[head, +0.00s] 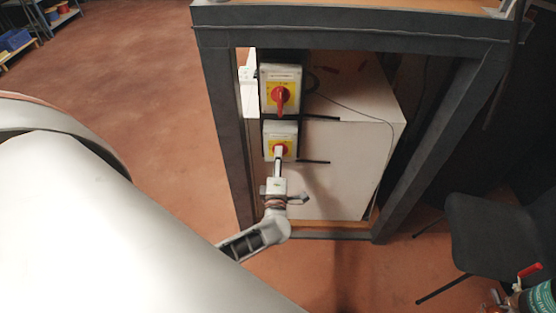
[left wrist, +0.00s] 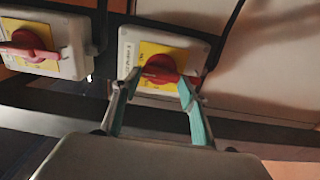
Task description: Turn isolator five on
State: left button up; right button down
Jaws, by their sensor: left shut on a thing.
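Two grey isolator boxes with yellow plates and red rotary knobs are mounted one above the other on the frame in the head view. The upper isolator (head: 268,77) has its red handle pointing down. The lower isolator (head: 271,131) has my left gripper (head: 279,157) at its red knob (head: 283,147). In the left wrist view, the gripper's two fingers (left wrist: 160,78) are closed on either side of that knob (left wrist: 159,65). The fingers partly hide the handle, and the box labels are too small to read surely. My right gripper is out of view.
A dark steel frame (head: 221,130) surrounds the isolators, with a white cabinet (head: 335,160) behind them. Thin black rods stick out beside the boxes. A dark chair (head: 490,228) stands at right. Open reddish floor (head: 140,75) lies to the left.

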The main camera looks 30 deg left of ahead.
pick_arm(q)
jog(key=o, duration=1.1)
jog(key=v, duration=1.2)
jog(key=shift+a, duration=0.1)
